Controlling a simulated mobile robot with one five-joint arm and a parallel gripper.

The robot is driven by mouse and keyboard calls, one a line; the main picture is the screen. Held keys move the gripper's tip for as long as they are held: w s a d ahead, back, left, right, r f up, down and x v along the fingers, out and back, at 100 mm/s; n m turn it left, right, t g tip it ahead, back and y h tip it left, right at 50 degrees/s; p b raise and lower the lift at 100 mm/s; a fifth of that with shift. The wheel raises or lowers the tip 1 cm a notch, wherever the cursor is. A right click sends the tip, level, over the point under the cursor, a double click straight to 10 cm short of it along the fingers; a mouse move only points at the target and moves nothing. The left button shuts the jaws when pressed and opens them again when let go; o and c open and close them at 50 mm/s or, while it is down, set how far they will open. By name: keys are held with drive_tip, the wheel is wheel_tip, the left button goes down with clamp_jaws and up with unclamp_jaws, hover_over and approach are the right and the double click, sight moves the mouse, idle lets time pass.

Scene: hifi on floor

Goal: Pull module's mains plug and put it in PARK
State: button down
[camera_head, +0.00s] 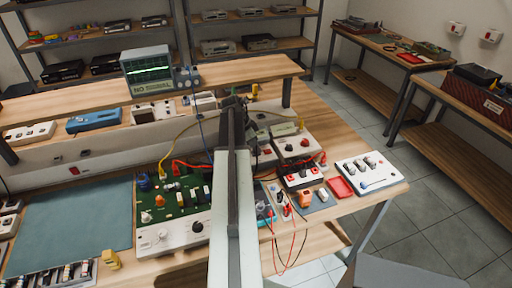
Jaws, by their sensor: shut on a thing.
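My arm rises from the bottom middle, and my gripper (236,103) is at its far dark end, near the shelf over the bench. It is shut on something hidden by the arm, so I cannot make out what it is. A green circuit-board module (182,196) with a white front panel stands on the bench left of my arm. A yellow cable (184,131) arcs from the board's back left up behind my arm. I cannot pick out a mains plug or read a PARK label.
An oscilloscope (148,70) stands on the bench shelf (110,108). A bare blue-green mat (78,220) lies left.

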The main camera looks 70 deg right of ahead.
drive_tip(key=c, duration=1.3)
unclamp_jaws()
drive_tip(key=shift+o, duration=0.2)
drive_tip(key=p+v, duration=0.7)
drive_tip(key=v, duration=0.1)
drive_tip(key=shift+r+p, duration=2.45)
drive_tip(key=shift+p, duration=0.15)
